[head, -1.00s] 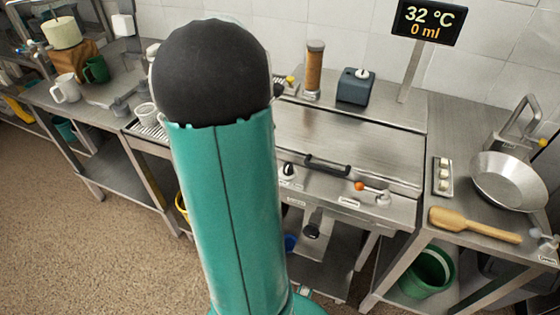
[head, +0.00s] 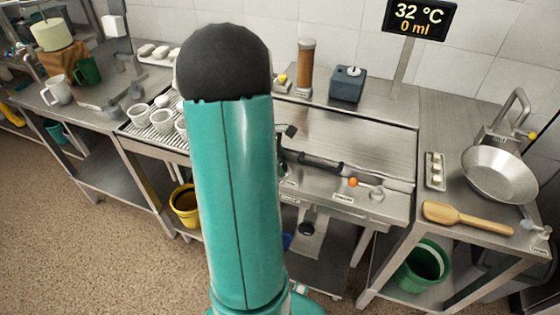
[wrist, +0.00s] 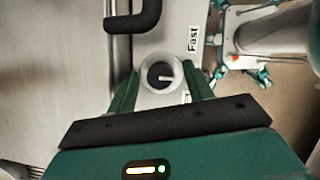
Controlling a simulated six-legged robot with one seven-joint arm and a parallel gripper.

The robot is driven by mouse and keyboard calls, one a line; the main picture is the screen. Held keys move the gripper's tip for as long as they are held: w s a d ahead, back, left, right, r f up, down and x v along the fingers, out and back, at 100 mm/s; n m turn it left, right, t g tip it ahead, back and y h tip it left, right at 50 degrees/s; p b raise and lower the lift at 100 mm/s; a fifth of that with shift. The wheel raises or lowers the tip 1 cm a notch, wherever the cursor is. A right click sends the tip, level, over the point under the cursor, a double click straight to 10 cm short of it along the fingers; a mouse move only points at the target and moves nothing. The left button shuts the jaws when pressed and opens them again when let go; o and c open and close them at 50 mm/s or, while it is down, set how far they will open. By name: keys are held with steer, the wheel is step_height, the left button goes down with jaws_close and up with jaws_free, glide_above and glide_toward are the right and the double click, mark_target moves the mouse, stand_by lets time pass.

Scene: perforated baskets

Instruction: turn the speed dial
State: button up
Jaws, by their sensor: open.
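The speed dial (wrist: 160,75) shows in the wrist view as a pale ring around a dark centre with a light pointer mark. A "Fast" label (wrist: 193,40) is on the steel panel near it. My gripper (wrist: 160,90) is open, with one green finger on either side of the dial in the picture. I cannot tell whether the fingers touch it or are still above it. In the head view my arm hides most of the dial's area on the front of the steel machine (head: 345,130).
A black handle (wrist: 135,18) is close to the dial in the wrist view; it also shows in the head view (head: 320,162). White cups (head: 162,121) stand left of my arm. A display (head: 420,19) reads 32 °C, 0 ml.

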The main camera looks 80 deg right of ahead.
steer(key=shift+c, duration=0.4)
steer(key=c, duration=0.9)
steer(key=shift+m, duration=0.5)
steer(key=m+y, duration=0.1)
steer(key=m, duration=0.1)
steer(key=m+y, duration=0.1)
steer(key=m, duration=0.1)
steer(key=shift+d+m, duration=0.2)
steer(key=shift+m, duration=0.1)
steer(key=m+y, duration=0.1)
steer(key=m, duration=0.2)
steer(key=m+t+y, duration=0.1)
steer(key=m, duration=0.2)
steer(key=shift+d+t, duration=0.15)
steer(key=shift+t, duration=0.15)
steer(key=shift+m, duration=0.3)
steer(key=o, duration=1)
